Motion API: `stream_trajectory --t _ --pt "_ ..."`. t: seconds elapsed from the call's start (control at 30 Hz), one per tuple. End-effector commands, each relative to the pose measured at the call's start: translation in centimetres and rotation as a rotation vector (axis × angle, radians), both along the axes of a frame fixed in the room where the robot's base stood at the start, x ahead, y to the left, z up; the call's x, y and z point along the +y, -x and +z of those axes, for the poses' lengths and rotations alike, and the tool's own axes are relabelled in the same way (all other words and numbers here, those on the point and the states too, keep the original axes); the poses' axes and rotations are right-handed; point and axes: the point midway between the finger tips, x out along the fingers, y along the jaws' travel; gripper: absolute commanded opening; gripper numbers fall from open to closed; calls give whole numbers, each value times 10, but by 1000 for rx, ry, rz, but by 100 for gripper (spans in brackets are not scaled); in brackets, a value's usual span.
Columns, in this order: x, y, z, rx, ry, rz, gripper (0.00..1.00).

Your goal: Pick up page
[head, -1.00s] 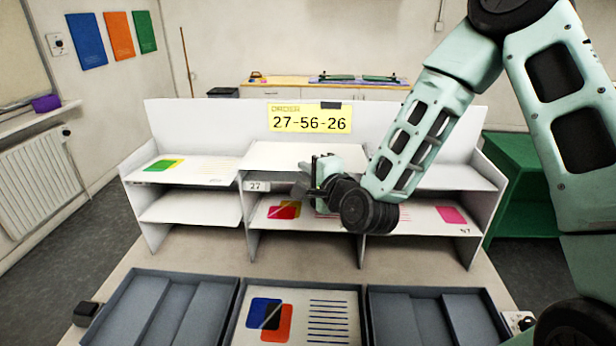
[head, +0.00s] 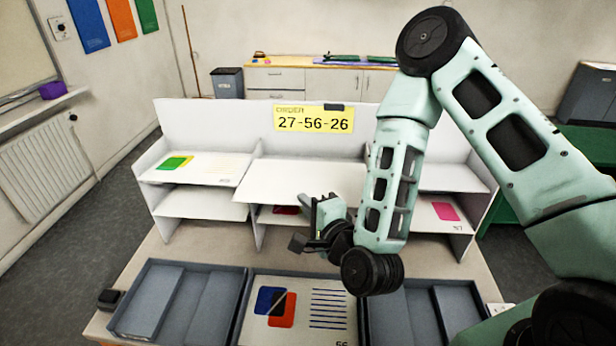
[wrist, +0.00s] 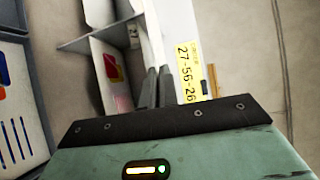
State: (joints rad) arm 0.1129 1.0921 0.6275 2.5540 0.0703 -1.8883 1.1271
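A white page (head: 300,180) lies level at the top middle bay of the white shelf rack (head: 206,118), its near edge out past the shelf front. No print shows on its upper face. My gripper (head: 312,222) is at that near edge. In the wrist view the two dark fingers (wrist: 156,86) are close together, with the page's thin white edge (wrist: 152,35) between them. The order sign (head: 313,118) reads 27-56-26. A page marked 56 with blue and red shapes (head: 328,322) lies in the middle tray.
The left tray (head: 150,330) and the right tray (head: 405,322) look empty. A page with green and yellow shapes (head: 212,167) lies on the upper left shelf. Lower pages show red (head: 286,210) and pink (head: 444,211) shapes. Bare table lies between rack and trays.

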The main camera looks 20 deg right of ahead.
Motion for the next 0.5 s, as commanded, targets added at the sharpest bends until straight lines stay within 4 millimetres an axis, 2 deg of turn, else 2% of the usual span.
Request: stream_trajectory --t 0.03,0.2,0.43,0.5 --pt "5 9 -1 7 5 7 0" --pt "10 19 -4 17 7 6 0" --pt "15 31 2 -4 4 8 0" --pt "17 36 -4 10 8 9 0"
